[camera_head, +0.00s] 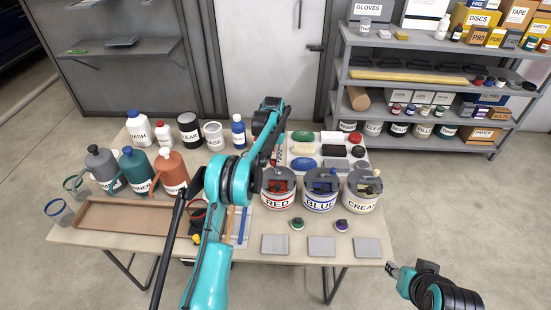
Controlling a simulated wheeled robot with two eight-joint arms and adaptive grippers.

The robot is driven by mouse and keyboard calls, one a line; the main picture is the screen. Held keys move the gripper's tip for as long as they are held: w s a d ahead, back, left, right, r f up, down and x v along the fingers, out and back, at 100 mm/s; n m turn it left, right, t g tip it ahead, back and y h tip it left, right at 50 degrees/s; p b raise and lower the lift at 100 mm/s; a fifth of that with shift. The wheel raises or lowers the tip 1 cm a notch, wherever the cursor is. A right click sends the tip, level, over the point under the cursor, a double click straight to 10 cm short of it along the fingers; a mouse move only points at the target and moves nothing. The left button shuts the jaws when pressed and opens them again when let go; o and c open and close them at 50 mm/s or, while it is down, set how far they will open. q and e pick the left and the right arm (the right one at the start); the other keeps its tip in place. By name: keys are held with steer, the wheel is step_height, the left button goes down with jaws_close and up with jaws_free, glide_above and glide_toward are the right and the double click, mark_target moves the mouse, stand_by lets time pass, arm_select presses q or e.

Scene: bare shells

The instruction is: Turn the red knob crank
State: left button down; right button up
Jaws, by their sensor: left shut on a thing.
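The can labelled RED (279,201) stands on the table, left of the BLUE and CREAM cans. Its grey lid and crank are partly hidden behind my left arm. My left arm rises over the table, bends at the top and comes down at the RED can. My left gripper (274,163) is at the lid's crank and is shut on it; the fingertips are small and partly hidden. My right gripper (391,268) is off the table's front right corner, away from the cans; its finger opening is too small to judge.
The BLUE can (320,193) and CREAM can (362,192) stand close on the right. Pouring jugs (138,172), bottles and a brown tray (125,216) fill the left. Flat grey pads (275,245) lie along the front. Coloured brushes or sponges (302,137) lie behind the cans.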

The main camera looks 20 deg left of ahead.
mark_target(273, 160)
arm_select(q)
steer(key=shift+s+a+n, duration=0.15)
steer(key=shift+n, duration=0.35)
steer(key=c, duration=1.3)
jaws_free()
steer(key=shift+c, duration=0.2)
steer(key=shift+r, duration=0.1)
step_height(273, 160, up, 12)
steer(key=shift+f, duration=0.2)
